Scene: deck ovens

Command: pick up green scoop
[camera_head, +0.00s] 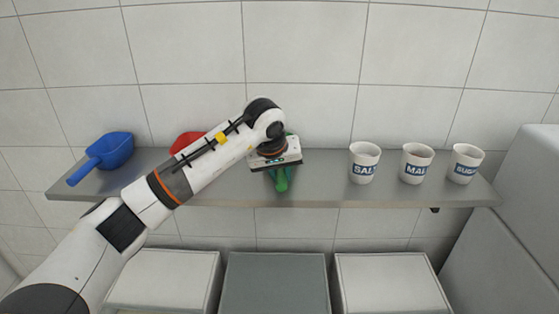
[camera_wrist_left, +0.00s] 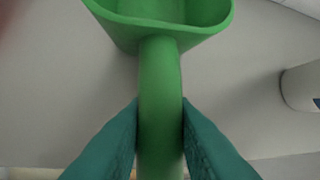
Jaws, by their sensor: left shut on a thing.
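The green scoop (camera_head: 281,182) is at the middle of the grey wall shelf, mostly hidden behind my left gripper in the head view. In the left wrist view the scoop's bowl (camera_wrist_left: 165,20) is at the top and its handle runs down the middle. My left gripper (camera_wrist_left: 160,135) has its two teal fingers on either side of the handle, touching it, and is shut on it. In the head view my left gripper (camera_head: 279,170) is above the shelf's front part. I cannot tell whether the scoop still touches the shelf. My right gripper is not in view.
A blue scoop (camera_head: 110,150) lies on the shelf (camera_head: 325,185) at the left. A red scoop (camera_head: 186,142) is partly hidden behind my left arm. White cups labelled SALT (camera_head: 364,163), MALT (camera_head: 416,164) and SUGAR (camera_head: 465,164) stand at the right. Lidded bins (camera_head: 275,285) are below.

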